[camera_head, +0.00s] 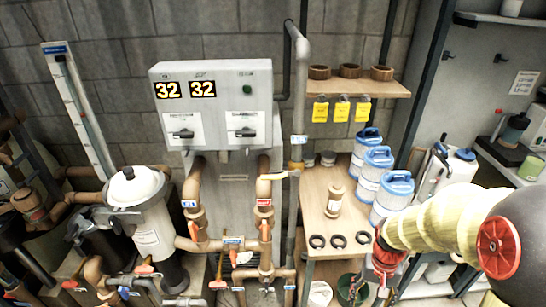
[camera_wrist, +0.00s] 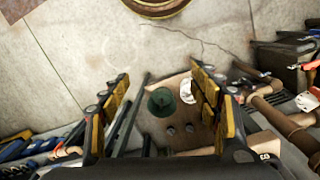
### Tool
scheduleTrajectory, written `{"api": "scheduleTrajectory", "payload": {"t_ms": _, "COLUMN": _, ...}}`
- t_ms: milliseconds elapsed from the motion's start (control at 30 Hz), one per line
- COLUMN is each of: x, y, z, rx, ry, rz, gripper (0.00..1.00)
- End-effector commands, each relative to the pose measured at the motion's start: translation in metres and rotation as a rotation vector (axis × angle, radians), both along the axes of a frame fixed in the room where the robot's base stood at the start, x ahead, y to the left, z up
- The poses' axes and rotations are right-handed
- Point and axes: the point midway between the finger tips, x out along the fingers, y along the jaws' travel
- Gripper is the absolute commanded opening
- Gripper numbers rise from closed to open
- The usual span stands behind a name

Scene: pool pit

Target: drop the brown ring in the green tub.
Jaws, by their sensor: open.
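Three brown thick rings, left (camera_head: 320,72), middle (camera_head: 350,70) and right (camera_head: 381,72), sit on the upper wooden shelf in the head view. I cannot tell which one the task means. The green tub (camera_head: 346,289) stands low below the bench, partly cut off by the lower edge; it also shows in the wrist view (camera_wrist: 161,102). My gripper (camera_wrist: 160,74) is open, with nothing between its fingers, and the tub appears beyond them, apart from them. In the head view my arm comes from the right and the fingers are hard to make out.
A white tub (camera_head: 320,294) stands beside the green one. The wooden bench (camera_head: 318,190) holds dark rings (camera_head: 338,241), a tan cylinder (camera_head: 334,201) and blue-lidded canisters (camera_head: 376,172). Yellow tags (camera_head: 342,111) hang below the shelf. Pipes (camera_head: 265,215) and a control box (camera_head: 212,105) stand left.

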Motion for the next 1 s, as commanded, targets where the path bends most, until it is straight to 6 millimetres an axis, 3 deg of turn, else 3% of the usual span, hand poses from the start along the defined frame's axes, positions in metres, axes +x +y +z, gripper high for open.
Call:
{"api": "scheduleTrajectory", "payload": {"t_ms": 33, "x": -0.007, "y": 0.006, "z": 0.021, "rx": 0.000, "ry": -0.020, "rz": 0.033, "gripper": 0.62}}
{"api": "scheduleTrajectory", "payload": {"t_ms": 200, "x": -0.037, "y": 0.027, "z": 0.076, "rx": 0.003, "ry": -0.070, "rz": 0.131, "gripper": 0.62}}
{"api": "scheduleTrajectory", "payload": {"t_ms": 400, "x": -0.068, "y": 0.048, "z": 0.131, "rx": -0.006, "ry": -0.174, "rz": 0.195, "gripper": 0.62}}
{"api": "scheduleTrajectory", "payload": {"t_ms": 600, "x": -0.088, "y": 0.065, "z": 0.179, "rx": -0.029, "ry": -0.346, "rz": 0.237, "gripper": 0.62}}
{"api": "scheduleTrajectory", "payload": {"t_ms": 800, "x": -0.096, "y": 0.077, "z": 0.224, "rx": -0.049, "ry": -0.510, "rz": 0.276, "gripper": 0.62}}
{"api": "scheduleTrajectory", "payload": {"t_ms": 1000, "x": -0.100, "y": 0.084, "z": 0.243, "rx": -0.054, "ry": -0.576, "rz": 0.299, "gripper": 0.62}}
